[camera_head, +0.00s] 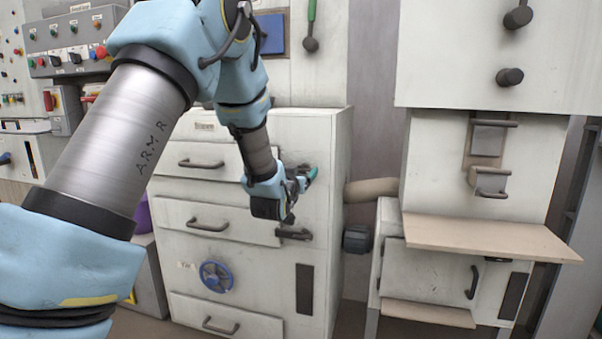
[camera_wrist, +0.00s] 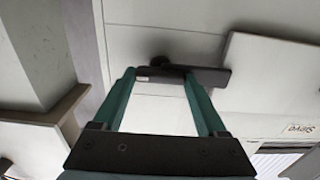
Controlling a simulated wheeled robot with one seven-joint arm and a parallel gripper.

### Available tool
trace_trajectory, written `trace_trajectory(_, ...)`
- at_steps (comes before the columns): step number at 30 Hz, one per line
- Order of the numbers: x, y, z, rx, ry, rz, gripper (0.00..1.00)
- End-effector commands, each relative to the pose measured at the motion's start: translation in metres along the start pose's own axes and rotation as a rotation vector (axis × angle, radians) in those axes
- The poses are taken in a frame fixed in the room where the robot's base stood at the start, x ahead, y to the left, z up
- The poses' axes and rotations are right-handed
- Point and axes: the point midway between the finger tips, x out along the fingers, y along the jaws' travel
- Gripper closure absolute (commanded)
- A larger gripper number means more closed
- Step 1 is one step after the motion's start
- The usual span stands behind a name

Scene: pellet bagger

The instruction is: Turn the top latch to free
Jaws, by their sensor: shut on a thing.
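The top latch is a dark bar (camera_wrist: 212,76) on a round pivot, on the pale cabinet face in the wrist view. It lies roughly level in that picture, and its right end reaches the edge of a raised white panel. My gripper (camera_wrist: 160,74) has its two teal fingers at the latch, shut on it, with the fingertips near the pivot. In the head view my gripper (camera_head: 306,177) is at the right side of the upper drawer front, and it mostly hides the top latch. A lower dark latch (camera_head: 293,233) shows below it, by the second drawer.
The cabinet has drawers with dark handles (camera_head: 201,163) and a blue handwheel (camera_head: 216,276). To the right, a pipe (camera_head: 371,189) and a dark knob (camera_head: 356,238) stand beside the cabinet. A wooden shelf (camera_head: 490,236) juts out further right.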

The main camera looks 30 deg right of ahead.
Motion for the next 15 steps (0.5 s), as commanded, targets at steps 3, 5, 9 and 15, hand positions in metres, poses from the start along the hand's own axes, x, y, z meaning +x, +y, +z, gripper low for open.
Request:
trace_trajectory(3,-0.0001,-0.0001,-0.0001,0.0,0.0,0.0,0.63)
trace_trajectory(5,-0.0001,-0.0001,-0.0001,0.0,0.0,0.0,0.7)
trace_trajectory(9,-0.0001,-0.0001,0.0,0.0,0.0,0.0,0.81)
trace_trajectory(15,-0.0001,0.0001,0.0003,0.021,0.001,0.0,0.81)
